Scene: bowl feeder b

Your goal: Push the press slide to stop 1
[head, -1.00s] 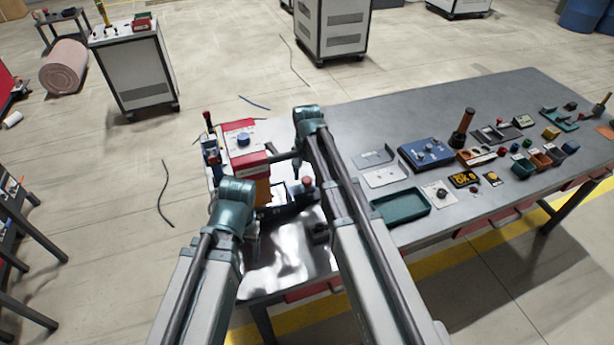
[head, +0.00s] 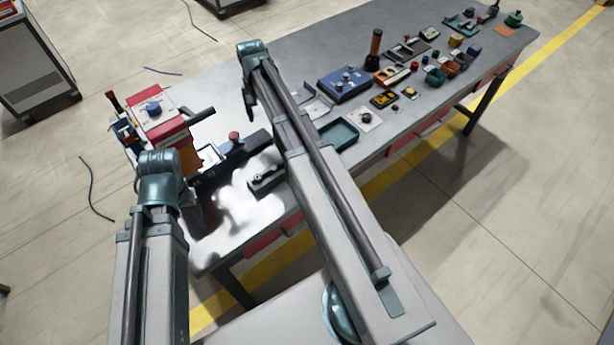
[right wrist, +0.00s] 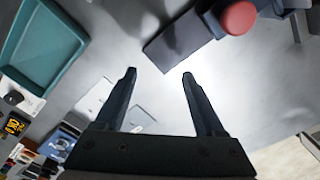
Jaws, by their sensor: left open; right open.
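The press (head: 165,122), with a red and white top and a blue knob, stands at the left end of the table. A dark rail-like part with a red knob (head: 234,137) lies at its front right; I cannot tell which piece is the slide or where stop 1 is. My right gripper (head: 249,108) is open and empty above the table, right of the press. In the right wrist view its open fingers (right wrist: 159,73) are apart from the dark rail (right wrist: 178,42) and red knob (right wrist: 239,18). My left gripper (head: 196,213) is open in front of the press, its fingers partly hidden.
A black handle (head: 201,115) sticks out right of the press. A small dark block (head: 266,178) is near the table's front edge. A green tray (head: 337,134), a blue box (head: 345,84) and several small parts lie to the right. The table's back strip is clear.

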